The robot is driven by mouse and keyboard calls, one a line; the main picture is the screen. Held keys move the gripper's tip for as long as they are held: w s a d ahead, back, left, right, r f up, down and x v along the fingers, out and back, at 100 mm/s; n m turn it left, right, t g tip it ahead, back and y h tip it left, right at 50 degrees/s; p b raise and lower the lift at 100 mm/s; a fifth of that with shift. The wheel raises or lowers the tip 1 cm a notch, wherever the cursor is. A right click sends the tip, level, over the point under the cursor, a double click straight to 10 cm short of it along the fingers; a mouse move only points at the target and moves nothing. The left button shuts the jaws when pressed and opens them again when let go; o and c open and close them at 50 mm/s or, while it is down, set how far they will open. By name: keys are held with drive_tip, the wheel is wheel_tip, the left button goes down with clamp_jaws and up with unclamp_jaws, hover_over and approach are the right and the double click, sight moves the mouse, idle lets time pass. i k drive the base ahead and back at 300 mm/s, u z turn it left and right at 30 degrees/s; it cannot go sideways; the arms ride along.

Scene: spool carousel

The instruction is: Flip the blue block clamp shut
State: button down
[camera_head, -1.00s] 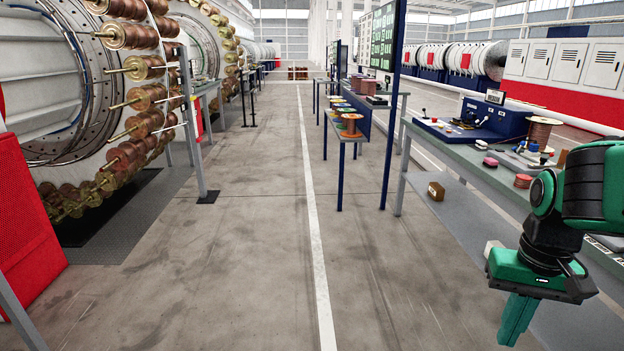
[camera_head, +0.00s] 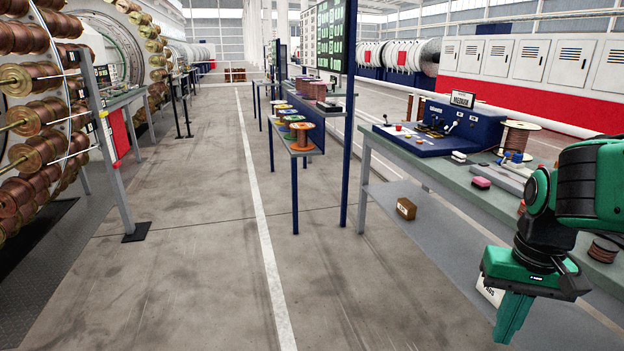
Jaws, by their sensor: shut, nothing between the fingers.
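My gripper (camera_head: 510,320) is at the lower right, pointing down, with its green fingers together and nothing between them. It hangs in front of the long workbench (camera_head: 398,160), apart from it. On the bench is a blue unit (camera_head: 440,135) with small levers and a sign on top. A small blue piece (camera_head: 516,157) sits to its right, by a copper wire spool. Which of these is the blue block clamp, and whether any clamp is open, I cannot tell at this size.
A table with several coloured spools (camera_head: 301,135) stands further off. Racks of copper spools (camera_head: 30,115) line the left. The floor aisle between is clear.

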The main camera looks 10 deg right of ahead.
sight(507, 154)
drive_tip(key=z, duration=0.4)
drive_tip(key=i, duration=1.2)
drive_tip(key=z, duration=0.6)
drive_tip(key=i, duration=0.45)
drive_tip(key=z, duration=0.2)
